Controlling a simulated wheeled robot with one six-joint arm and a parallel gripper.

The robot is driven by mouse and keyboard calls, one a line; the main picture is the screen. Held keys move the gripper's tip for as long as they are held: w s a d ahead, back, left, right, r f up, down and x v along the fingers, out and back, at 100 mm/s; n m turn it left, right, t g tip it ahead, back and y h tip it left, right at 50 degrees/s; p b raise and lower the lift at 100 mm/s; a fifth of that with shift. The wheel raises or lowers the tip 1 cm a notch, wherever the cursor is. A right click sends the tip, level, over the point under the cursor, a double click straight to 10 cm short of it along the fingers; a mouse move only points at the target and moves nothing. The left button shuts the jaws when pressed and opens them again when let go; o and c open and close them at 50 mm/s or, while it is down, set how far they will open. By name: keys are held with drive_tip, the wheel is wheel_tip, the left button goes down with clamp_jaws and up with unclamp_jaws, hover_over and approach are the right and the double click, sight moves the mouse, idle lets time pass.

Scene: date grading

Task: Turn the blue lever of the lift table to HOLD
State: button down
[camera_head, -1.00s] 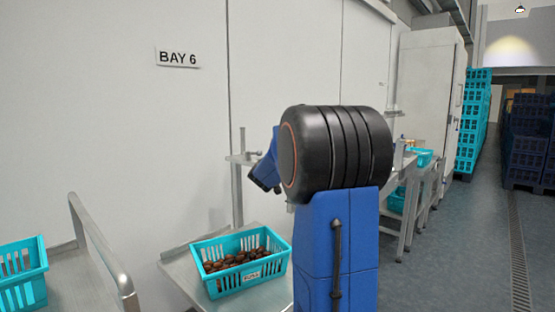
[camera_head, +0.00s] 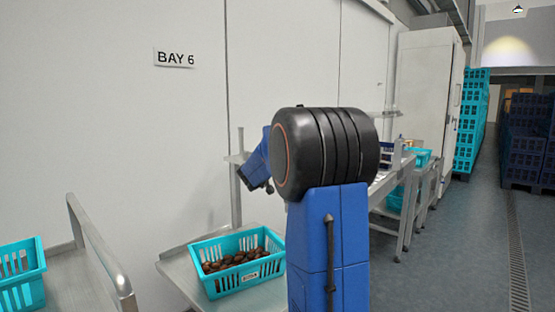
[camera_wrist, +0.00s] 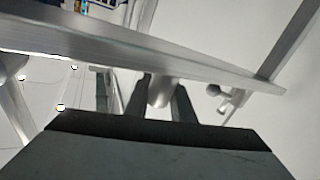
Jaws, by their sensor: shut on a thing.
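In the wrist view, my gripper (camera_wrist: 161,85) has its two dark fingers on either side of a pale grey rounded piece (camera_wrist: 161,95), and it is shut on it. The piece sits just below a long metal bar (camera_wrist: 150,52) that crosses the view. No blue lever and no HOLD mark can be made out in either view, and I cannot tell whether the grey piece belongs to the lever. In the head view, my own blue and black arm hides the gripper. A metal table (camera_head: 183,275) carries a turquoise crate (camera_head: 211,288) of brown dates.
A metal rail (camera_head: 98,250) and another turquoise crate (camera_head: 22,285) are at the left. A metal post (camera_head: 236,205) stands by the wall. Behind my arm is a bench with small items (camera_head: 395,155). Crate stacks (camera_head: 472,120) stand farther back. The floor at right (camera_head: 455,250) is clear.

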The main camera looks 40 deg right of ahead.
drive_tip(key=c, duration=2.5)
unclamp_jaws()
drive_tip(key=m+g+h, duration=0.1)
drive_tip(key=m+g, duration=0.1)
drive_tip(key=g, duration=0.1)
drive_tip(key=m+g+h, duration=0.1)
drive_tip(key=m+g, duration=0.2)
drive_tip(key=g, duration=0.1)
drive_tip(key=shift+s+d+g, duration=0.1)
drive_tip(key=shift+s+g, duration=0.05)
drive_tip(key=shift+g, duration=0.15)
drive_tip(key=shift+c, duration=0.2)
drive_tip(key=shift+o, duration=0.2)
drive_tip(key=shift+s+m+g+y, duration=0.15)
drive_tip(key=shift+s+m+g, duration=0.1)
drive_tip(key=shift+m+g, duration=0.8)
drive_tip(key=shift+s+m+g+y, duration=0.25)
drive_tip(key=shift+m+g, duration=0.35)
drive_tip(key=shift+g, duration=0.9)
drive_tip(key=shift+s+m+g+y, duration=0.1)
drive_tip(key=shift+s+m+g, duration=0.15)
drive_tip(key=shift+m+g, duration=0.8)
drive_tip(key=shift+g, duration=0.4)
drive_tip(key=o, duration=1)
drive_tip(key=shift+d, duration=0.1)
drive_tip(key=shift+c, duration=0.2)
drive_tip(key=v, duration=1.7)
drive_tip(key=shift+c, duration=0.2)
